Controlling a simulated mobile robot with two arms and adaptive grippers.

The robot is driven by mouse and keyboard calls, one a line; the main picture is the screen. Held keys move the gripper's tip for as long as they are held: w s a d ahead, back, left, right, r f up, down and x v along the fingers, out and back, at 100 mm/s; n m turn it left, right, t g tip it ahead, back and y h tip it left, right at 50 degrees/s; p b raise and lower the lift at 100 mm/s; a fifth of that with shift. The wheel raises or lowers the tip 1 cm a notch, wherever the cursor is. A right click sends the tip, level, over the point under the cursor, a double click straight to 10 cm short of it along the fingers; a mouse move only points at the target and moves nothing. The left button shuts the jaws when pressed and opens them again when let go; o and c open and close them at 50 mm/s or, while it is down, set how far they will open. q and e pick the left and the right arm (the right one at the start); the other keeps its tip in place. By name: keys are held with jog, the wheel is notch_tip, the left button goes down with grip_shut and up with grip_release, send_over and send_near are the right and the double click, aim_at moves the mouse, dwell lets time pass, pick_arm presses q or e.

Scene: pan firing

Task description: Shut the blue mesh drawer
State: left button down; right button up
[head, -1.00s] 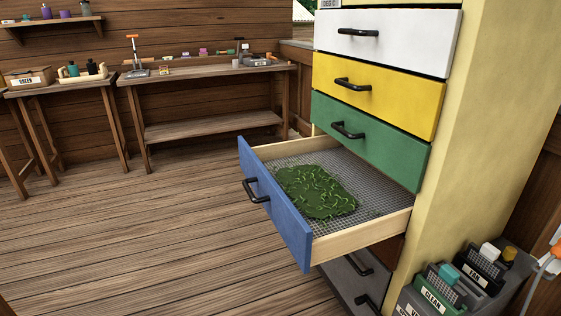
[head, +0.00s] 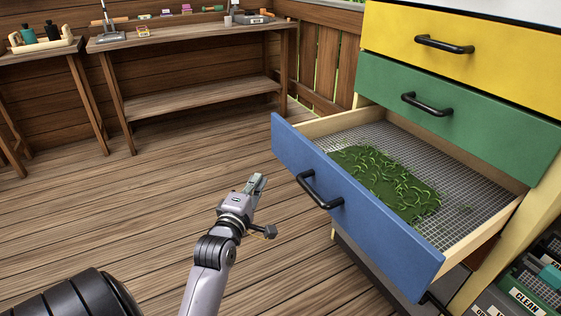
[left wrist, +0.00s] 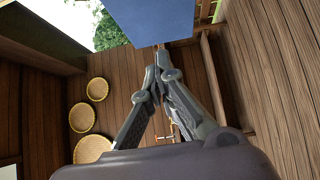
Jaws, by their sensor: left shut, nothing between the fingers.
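The blue mesh drawer (head: 350,214) is pulled out of the cabinet. It has a black bar handle (head: 319,188) on its front and a wire mesh floor. A pile of green leaves (head: 385,187) lies on the mesh. My left gripper (head: 259,182) is in front of the drawer, to the left of its handle and apart from it, with its fingers shut and empty. In the left wrist view the shut fingers (left wrist: 158,62) point toward the blue drawer front (left wrist: 160,18) at the top. My right gripper does not show.
Above the blue drawer, the green drawer (head: 460,115) and yellow drawer (head: 470,50) are shut. A wooden workbench (head: 190,32) stands along the back wall. The plank floor (head: 140,215) left of the drawer is clear. Labelled tools (head: 530,290) sit at the lower right.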

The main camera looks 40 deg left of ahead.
pick_arm(q)
jog(key=w, duration=0.4)
jog(key=w+a+b, duration=0.1)
jog(key=w, duration=0.3)
jog(key=w+b, duration=0.1)
jog(key=w, duration=0.3)
jog(key=shift+w+a, duration=0.1)
jog(key=shift+a, duration=0.3)
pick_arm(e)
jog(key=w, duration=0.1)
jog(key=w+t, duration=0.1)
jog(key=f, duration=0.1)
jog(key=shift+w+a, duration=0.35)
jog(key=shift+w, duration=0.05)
